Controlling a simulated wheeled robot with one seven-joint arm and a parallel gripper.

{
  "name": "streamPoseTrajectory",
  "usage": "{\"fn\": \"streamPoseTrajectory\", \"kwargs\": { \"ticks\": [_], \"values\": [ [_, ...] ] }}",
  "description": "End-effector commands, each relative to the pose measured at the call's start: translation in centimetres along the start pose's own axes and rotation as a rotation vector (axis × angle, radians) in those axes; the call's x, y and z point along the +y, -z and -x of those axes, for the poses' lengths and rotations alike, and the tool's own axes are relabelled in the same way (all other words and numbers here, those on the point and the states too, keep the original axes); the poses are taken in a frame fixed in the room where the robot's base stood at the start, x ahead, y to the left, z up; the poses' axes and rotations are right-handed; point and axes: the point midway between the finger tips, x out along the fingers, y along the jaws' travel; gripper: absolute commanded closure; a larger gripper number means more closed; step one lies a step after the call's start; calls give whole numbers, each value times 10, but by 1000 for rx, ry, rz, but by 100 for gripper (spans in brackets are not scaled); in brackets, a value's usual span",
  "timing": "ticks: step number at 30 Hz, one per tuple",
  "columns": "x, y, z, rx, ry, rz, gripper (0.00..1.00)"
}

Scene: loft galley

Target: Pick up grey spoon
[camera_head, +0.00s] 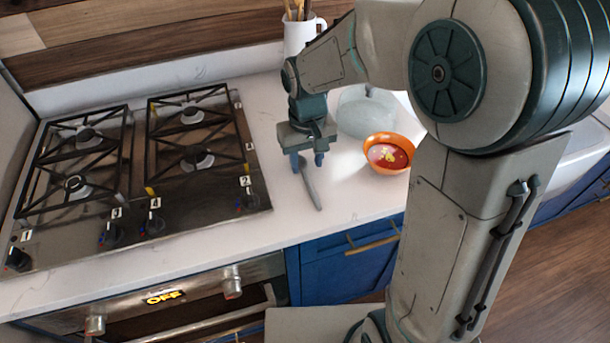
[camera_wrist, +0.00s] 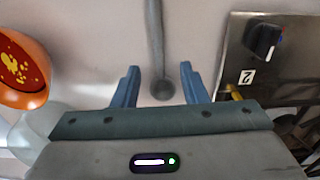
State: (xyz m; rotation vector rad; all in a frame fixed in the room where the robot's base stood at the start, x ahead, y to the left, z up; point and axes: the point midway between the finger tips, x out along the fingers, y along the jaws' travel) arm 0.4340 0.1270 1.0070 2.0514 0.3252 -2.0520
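The grey spoon (camera_head: 311,187) lies on the white countertop, between the stove and an orange bowl. My gripper (camera_head: 308,163) is over its upper end in the head view, fingers pointing down. In the wrist view the spoon (camera_wrist: 155,45) runs down from the top edge, and its rounded end (camera_wrist: 162,90) shows between the two blue fingers of my gripper (camera_wrist: 160,82). The fingers are apart, with a gap on both sides of the spoon. I cannot tell exactly how high the fingertips are above the counter.
The orange bowl (camera_head: 388,168) with red contents stands just right of the spoon. A pale translucent rounded object (camera_head: 366,111) is behind it. The stove (camera_head: 135,165) is on the left. A white utensil holder (camera_head: 300,38) stands at the back. Counter in front of the spoon is clear.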

Motion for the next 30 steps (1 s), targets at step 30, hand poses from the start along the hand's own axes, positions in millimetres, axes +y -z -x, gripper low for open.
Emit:
{"fn": "streamPoseTrajectory", "kwargs": {
  "ticks": [30],
  "values": [
    [0, 2, -54, 0, 0, 3, 100]
  ]
}}
